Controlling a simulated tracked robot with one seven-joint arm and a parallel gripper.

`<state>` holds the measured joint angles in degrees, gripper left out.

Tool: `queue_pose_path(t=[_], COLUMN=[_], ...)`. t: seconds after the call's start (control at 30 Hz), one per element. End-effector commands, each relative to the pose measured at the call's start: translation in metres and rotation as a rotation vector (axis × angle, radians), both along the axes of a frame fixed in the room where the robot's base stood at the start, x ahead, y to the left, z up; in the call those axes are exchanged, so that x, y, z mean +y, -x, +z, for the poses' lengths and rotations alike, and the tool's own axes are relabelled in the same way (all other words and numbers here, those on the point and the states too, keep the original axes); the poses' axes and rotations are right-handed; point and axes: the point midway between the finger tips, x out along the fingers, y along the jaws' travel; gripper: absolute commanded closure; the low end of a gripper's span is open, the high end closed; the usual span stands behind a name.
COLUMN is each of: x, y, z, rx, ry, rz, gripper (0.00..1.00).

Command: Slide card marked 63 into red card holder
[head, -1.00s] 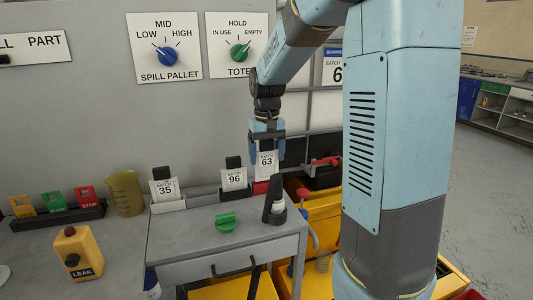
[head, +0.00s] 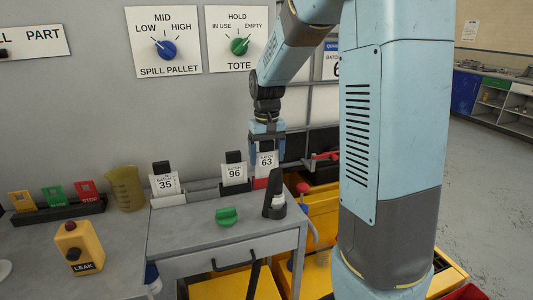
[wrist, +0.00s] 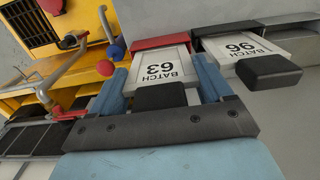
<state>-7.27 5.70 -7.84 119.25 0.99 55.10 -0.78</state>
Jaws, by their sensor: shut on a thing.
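The white card marked 63 (head: 266,163) hangs upright in my gripper (head: 266,148). In the wrist view the card (wrist: 163,68) is between the two blue fingers (wrist: 162,85), which are shut on its black tab. The red card holder (head: 260,183) is at the right end of the row of holders. It also shows in the wrist view (wrist: 158,43), at the card's lower edge. The card's lower edge is at the holder, but I cannot tell how far it is inside.
Card 96 (head: 234,174) stands in a dark holder just left, and its black tab (wrist: 268,72) is close to my gripper. Card 35 (head: 164,184) stands in a pale holder further left.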

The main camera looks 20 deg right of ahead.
Motion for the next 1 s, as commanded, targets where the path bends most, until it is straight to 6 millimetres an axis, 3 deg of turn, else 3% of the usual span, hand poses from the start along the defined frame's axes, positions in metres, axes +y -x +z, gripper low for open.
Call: queue_pose_path(t=[1.0], x=[0.000], y=[0.000], z=[-0.020], rx=[0.001], ry=[0.000], rz=[0.000], gripper=[0.51])
